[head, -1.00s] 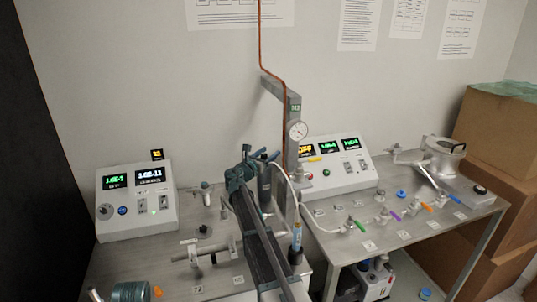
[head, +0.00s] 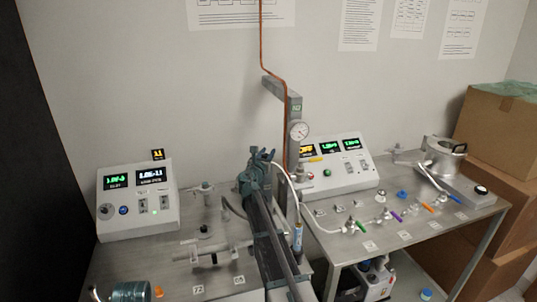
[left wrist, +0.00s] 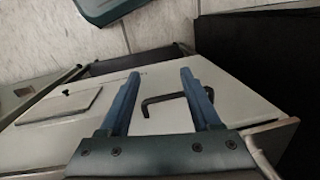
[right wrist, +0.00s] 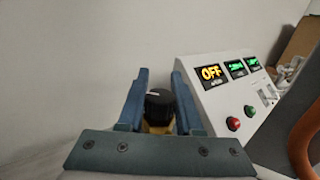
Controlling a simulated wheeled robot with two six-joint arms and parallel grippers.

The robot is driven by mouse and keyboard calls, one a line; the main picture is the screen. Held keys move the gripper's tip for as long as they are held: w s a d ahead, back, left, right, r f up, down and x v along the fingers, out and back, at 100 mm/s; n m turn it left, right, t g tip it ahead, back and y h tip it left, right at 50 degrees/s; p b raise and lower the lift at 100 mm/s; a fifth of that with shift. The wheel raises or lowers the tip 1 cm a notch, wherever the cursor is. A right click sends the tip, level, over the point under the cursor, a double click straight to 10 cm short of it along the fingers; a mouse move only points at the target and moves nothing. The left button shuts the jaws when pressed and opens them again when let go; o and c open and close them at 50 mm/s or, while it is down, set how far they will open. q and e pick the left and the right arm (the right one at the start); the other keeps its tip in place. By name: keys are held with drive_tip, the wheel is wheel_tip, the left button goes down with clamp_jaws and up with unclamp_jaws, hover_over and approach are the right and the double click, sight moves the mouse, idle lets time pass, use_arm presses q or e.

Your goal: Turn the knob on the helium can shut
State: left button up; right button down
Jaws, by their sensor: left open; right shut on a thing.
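A black round knob (right wrist: 158,103) with a light mark on top sits over a yellow part (right wrist: 156,127) in the right wrist view. My right gripper (right wrist: 159,74) has a finger on each side of the knob and is shut on it. In the head view my right gripper (head: 259,158) is beside the grey post, and its arm hides the can below.
A grey control box (head: 336,165) with lit displays stands right of the post (head: 293,140); another (head: 137,202) stands on the left table. Valves with coloured handles and small labels lie on the right table (head: 412,232). Cardboard boxes (head: 505,135) are stacked at the right.

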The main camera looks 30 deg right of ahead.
idle(0.3)
drive_tip(key=c, duration=0.6)
unclamp_jaws()
drive_tip(key=v, duration=1.4)
drive_tip(key=shift+d, duration=0.1)
